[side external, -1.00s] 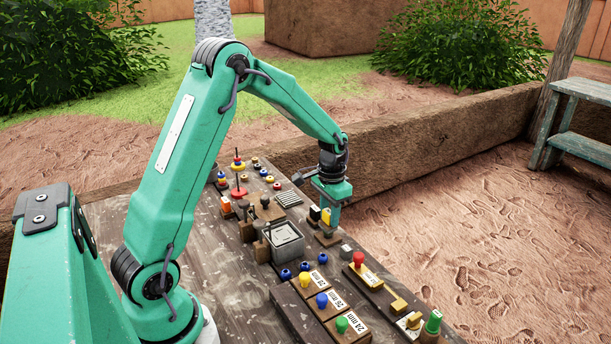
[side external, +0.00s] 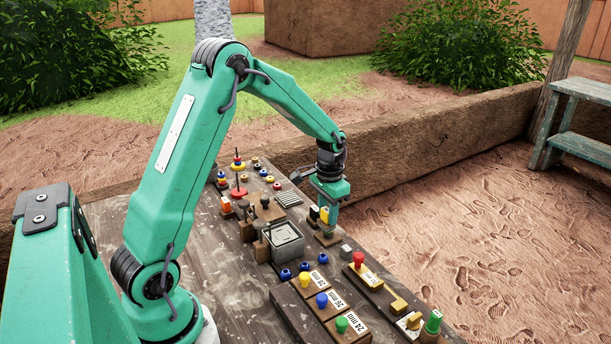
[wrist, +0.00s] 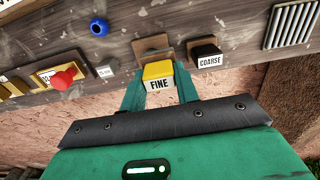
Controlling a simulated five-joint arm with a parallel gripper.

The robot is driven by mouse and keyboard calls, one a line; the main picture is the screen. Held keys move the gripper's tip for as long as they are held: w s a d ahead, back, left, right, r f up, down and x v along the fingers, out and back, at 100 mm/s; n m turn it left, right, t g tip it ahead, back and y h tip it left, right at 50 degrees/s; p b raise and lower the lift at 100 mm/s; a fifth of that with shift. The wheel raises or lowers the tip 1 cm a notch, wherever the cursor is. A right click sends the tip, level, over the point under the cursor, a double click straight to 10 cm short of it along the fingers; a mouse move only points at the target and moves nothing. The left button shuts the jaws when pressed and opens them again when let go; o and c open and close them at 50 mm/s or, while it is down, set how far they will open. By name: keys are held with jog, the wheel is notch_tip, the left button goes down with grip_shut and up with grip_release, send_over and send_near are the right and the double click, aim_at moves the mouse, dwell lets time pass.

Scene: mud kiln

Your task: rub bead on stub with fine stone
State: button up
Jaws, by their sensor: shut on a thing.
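The fine stone is a yellow block labelled FINE (wrist: 158,78) in the wrist view. My gripper (wrist: 160,90) is shut on it, with one teal finger at each side. In the side external view my gripper (side external: 328,218) is low at the bench's right edge, and the yellow stone (side external: 324,214) shows partly behind its fingers. The stone is at its small brown holder (wrist: 152,46); I cannot tell whether it is lifted clear. A blue bead (wrist: 99,27) is on the bench at upper left in the wrist view. I cannot pick out the stub for certain.
A black COARSE stone (wrist: 207,52) stands close right of the fine stone in the wrist view. A grey square tray (side external: 286,242), blue beads (side external: 304,266) and knobbed, labelled blocks (side external: 322,301) crowd the bench. A ribbed grey plate (wrist: 291,24) is at far right.

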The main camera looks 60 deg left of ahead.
jog(key=shift+a+r, duration=0.1)
jog(key=shift+r, duration=4)
